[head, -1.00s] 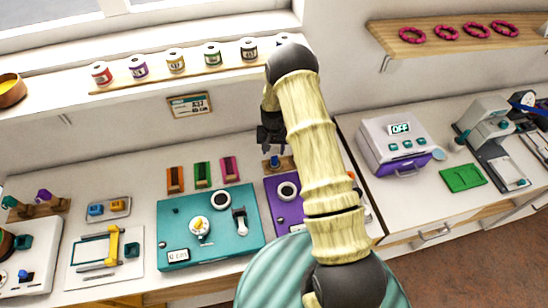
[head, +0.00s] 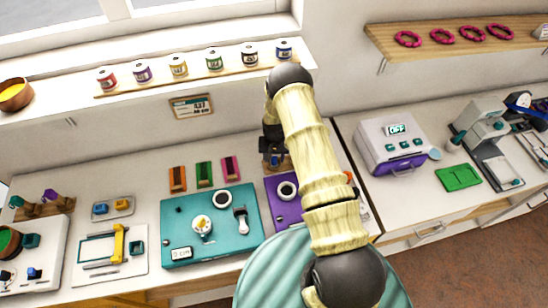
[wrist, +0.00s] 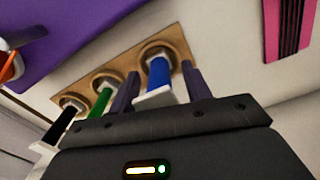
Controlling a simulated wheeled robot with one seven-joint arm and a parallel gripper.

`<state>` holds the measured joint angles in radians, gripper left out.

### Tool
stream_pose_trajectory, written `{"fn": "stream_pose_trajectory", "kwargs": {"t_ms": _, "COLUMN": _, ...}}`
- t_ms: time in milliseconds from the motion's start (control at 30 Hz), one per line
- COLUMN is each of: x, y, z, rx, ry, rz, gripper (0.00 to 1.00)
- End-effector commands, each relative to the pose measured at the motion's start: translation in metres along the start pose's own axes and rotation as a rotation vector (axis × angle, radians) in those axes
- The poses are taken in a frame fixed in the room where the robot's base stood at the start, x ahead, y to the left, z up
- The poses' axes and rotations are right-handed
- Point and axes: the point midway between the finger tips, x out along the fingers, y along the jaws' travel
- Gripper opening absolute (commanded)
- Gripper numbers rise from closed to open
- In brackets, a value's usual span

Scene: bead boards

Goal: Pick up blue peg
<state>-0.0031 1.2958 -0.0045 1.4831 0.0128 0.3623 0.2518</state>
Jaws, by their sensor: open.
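The blue peg (wrist: 158,74) stands in the rightmost ring of a small wooden holder (wrist: 180,45) in the wrist view, with a pale square end facing the camera. My gripper (wrist: 160,70) is open, with one dark finger on each side of the blue peg. I cannot tell whether either finger touches it. A green peg (wrist: 102,102) and a black peg (wrist: 62,122) stand in the other rings, left of the fingers. In the head view my gripper (head: 272,150) is down at the holder behind the purple board, and it largely hides the pegs.
The purple board (head: 284,210) and teal board (head: 183,215) lie in front and to the left. Orange, green and pink slotted blocks (head: 231,168) lie left of the holder. A white machine (head: 392,145) stands to the right. Spools (head: 213,60) line the ledge above.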

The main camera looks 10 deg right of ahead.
Motion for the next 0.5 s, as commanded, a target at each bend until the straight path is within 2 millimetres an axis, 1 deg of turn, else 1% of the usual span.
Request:
{"fn": "stream_pose_trajectory", "kwargs": {"t_ms": 367, "x": -0.0001, "y": 0.0000, "z": 0.0002, "rx": 0.000, "ry": 0.000, "rz": 0.000, "gripper": 0.48}}
{"fn": "stream_pose_trajectory", "kwargs": {"t_ms": 400, "x": -0.0001, "y": 0.0000, "z": 0.0002, "rx": 0.000, "ry": 0.000, "rz": 0.000, "gripper": 0.46}}
{"fn": "stream_pose_trajectory", "kwargs": {"t_ms": 467, "x": -0.0001, "y": 0.0000, "z": 0.0002, "rx": 0.000, "ry": 0.000, "rz": 0.000, "gripper": 0.35}}
{"fn": "stream_pose_trajectory", "kwargs": {"t_ms": 500, "x": -0.0001, "y": 0.0000, "z": 0.0002, "rx": 0.000, "ry": 0.000, "rz": 0.000, "gripper": 0.27}}
